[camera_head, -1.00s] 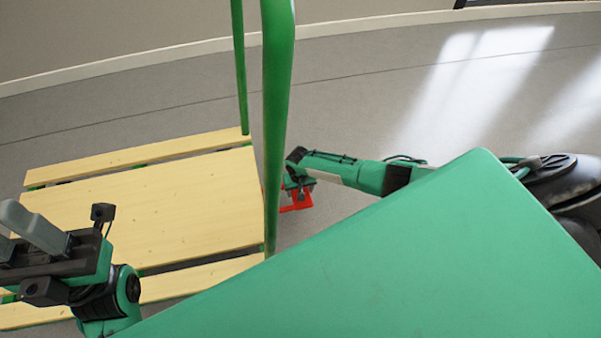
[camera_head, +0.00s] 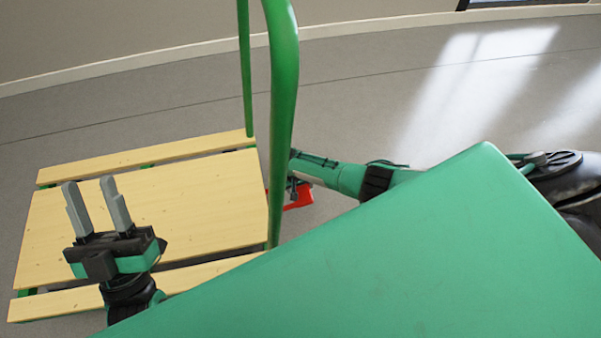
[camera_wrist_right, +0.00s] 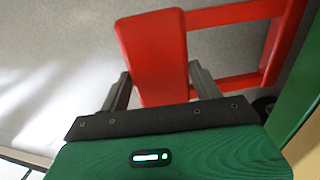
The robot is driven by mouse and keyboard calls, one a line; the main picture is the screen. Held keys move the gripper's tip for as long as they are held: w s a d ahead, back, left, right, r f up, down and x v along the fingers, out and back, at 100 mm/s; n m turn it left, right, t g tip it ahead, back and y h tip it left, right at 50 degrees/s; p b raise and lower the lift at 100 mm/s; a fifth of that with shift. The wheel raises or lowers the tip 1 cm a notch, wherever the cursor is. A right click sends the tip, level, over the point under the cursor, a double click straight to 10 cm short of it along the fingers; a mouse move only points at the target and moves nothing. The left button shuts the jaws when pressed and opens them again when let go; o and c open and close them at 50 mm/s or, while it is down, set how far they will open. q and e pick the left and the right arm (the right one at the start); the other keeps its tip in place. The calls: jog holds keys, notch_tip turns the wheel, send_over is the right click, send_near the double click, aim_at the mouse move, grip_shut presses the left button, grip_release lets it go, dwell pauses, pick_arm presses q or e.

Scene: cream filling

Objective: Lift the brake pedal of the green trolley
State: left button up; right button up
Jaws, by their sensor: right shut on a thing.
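The green trolley has a wooden deck (camera_head: 150,205) and a green tube handle (camera_head: 284,90) in the head view. Its red brake pedal (camera_head: 300,197) sticks out at the deck's right end, and it fills the upper middle of the right wrist view (camera_wrist_right: 153,50). My right gripper (camera_wrist_right: 158,75) has its fingers on both sides of the pedal and is shut on it. In the head view the right gripper is mostly hidden beside the handle. My left gripper (camera_head: 92,183) is open and empty over the deck, fingers pointing to the back.
Grey floor (camera_head: 400,120) lies open behind and to the right of the trolley. A wall with a pale skirting (camera_head: 150,58) runs along the back. The upright handle stands between my two grippers.

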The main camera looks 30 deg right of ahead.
pick_arm(q)
jog(key=shift+w+d+f+g, duration=0.15)
jog(key=shift+w+f+g, duration=0.05)
jog(key=shift+f+g, duration=0.1)
pick_arm(e)
jog(key=shift+a+r, duration=0.1)
jog(key=shift+a, duration=0.2)
jog(key=o, duration=1.4)
jog(key=shift+c, duration=0.2)
pick_arm(q)
jog(key=shift+s, duration=0.1)
